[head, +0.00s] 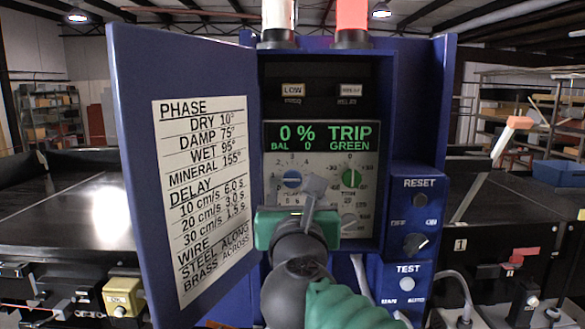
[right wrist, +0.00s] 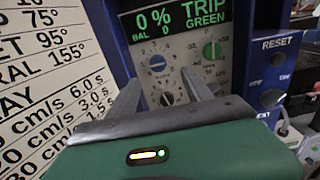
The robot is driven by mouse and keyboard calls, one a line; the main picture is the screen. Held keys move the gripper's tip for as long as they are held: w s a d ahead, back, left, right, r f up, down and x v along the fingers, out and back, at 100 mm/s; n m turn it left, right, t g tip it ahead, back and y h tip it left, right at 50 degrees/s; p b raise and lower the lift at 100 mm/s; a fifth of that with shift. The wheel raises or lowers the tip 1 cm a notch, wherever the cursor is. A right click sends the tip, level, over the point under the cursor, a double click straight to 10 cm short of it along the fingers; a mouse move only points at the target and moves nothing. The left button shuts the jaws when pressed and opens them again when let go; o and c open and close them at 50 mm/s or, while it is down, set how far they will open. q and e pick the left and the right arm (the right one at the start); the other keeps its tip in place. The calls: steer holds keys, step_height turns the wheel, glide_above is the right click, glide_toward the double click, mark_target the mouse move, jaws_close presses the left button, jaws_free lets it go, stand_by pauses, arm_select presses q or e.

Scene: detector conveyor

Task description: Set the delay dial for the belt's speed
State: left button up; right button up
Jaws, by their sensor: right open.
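The blue control box has its door open at left, with a printed card (head: 205,185) listing delays: 10 cm/s 6.0 s, 20 cm/s 3.0 s, 30 cm/s 1.5 s. The panel (head: 325,160) holds a blue dial (head: 292,179), a green dial (head: 350,178) and a grey dial (head: 348,220). Another small dial (right wrist: 167,98) shows between my fingers in the right wrist view; my gripper hides it in the head view. I cannot read which is the delay dial. My right gripper (head: 313,188) is open before the panel; contact is unclear. My left gripper is out of view.
The display (head: 325,136) reads 0 % TRIP, BAL 0, GREEN. At right are a RESET button (head: 420,200), a rotary switch (head: 415,243) and a TEST button (head: 407,284). The open door (head: 140,130) stands close left of my gripper. A dark belt (head: 75,215) lies behind.

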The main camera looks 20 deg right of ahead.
mark_target(292, 179)
steer(key=x, duration=0.3)
steer(key=p+x, duration=0.1)
steer(key=x, duration=0.3)
steer(key=a+p+x, duration=0.1)
steer(key=x, duration=0.2)
steer(key=shift+w+f, duration=0.15)
steer(key=shift+w, duration=0.2)
steer(key=shift+w+d+p, duration=0.2)
steer(key=shift+w+p, duration=0.1)
steer(key=shift+d+f, duration=0.1)
steer(key=shift+d, duration=0.2)
steer(key=shift+w+a, duration=0.1)
steer(key=shift+a, duration=0.1)
steer(key=c, duration=0.8)
jaws_close()
